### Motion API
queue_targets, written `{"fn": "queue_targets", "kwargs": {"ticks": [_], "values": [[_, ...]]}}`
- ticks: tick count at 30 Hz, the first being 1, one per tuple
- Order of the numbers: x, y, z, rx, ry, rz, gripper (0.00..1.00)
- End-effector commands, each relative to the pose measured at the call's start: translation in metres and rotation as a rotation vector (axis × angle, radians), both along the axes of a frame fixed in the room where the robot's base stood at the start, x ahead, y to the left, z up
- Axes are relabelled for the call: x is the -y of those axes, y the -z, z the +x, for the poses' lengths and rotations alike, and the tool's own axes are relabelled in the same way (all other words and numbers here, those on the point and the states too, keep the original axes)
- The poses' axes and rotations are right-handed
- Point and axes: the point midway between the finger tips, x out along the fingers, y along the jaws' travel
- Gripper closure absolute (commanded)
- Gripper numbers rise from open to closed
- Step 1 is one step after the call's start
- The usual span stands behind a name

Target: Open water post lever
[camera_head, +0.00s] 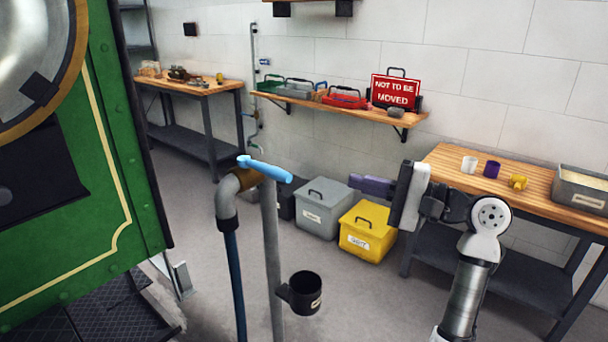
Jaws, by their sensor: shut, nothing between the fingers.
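The water post (270,255) is a grey upright pole in the middle of the view. A light blue lever (265,169) sits on its top, slanting down to the right. A brass and grey elbow pipe (228,195) joins the post near the top, with a dark blue hose (235,285) hanging from it. A black cup holder (302,292) is fixed low on the post. My gripper (366,185) is shut and empty, to the right of the lever at about its height in the picture and apart from it. It points left.
The green tram side (110,170) fills the left. A grey bin (322,208) and a yellow grit bin (368,231) stand behind the post. A wooden workbench (450,165) with cups is at right. A wall shelf (350,112) holds toolboxes and a red sign (394,92).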

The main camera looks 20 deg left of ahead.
Motion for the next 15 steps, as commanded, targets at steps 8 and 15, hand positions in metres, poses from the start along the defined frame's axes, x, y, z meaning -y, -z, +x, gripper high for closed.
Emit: {"fn": "queue_targets", "kwargs": {"ticks": [8, 15], "values": [[-0.032, -0.003, 0.003, 0.000, -0.004, -0.001, 1.00], [-0.085, -0.006, 0.008, -0.001, -0.004, -0.001, 1.00]]}}
